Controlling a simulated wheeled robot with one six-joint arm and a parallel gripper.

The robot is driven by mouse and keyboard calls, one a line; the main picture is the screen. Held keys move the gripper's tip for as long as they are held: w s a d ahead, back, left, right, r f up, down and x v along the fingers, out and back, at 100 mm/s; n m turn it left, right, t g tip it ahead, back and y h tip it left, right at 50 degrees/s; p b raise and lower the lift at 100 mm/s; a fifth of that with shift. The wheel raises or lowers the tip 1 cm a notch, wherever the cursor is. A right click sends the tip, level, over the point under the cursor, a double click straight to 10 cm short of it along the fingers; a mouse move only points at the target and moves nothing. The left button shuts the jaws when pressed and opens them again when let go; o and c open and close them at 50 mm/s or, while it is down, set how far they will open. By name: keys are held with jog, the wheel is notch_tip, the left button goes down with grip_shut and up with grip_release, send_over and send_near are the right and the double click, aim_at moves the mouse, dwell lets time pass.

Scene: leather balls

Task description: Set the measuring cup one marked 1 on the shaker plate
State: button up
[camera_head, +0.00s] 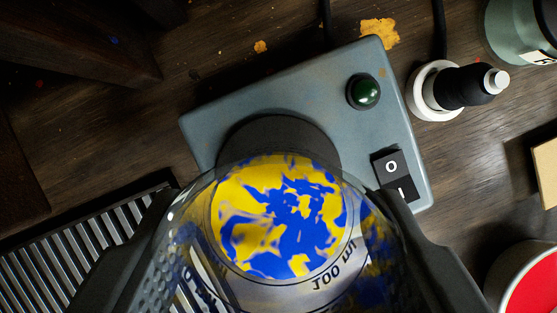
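My gripper (283,245) is shut around a clear glass cup (205,248), with one dark finger on each side of it. The cup holds a swirled yellow and blue content and has "100 ml" printed on its side. No mark "1" can be made out on it. The cup appears in front of the grey-blue shaker (235,105) and overlaps its round dark plate (268,130). The near part of the plate is hidden by the cup. I cannot tell whether the cup touches the plate.
A red-topped round item (530,282) is at lower right. A ribbed metal grate (85,245) lies left.

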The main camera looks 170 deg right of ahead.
aim_at(278, 196)
jog(key=shift+f, duration=1.6)
jog(key=shift+f, duration=0.15)
jog(key=o, duration=1.1)
jog(key=shift+c, duration=0.2)
jog(key=v, duration=1.2)
jog(key=shift+r, duration=0.2)
jog(key=shift+s, duration=0.1)
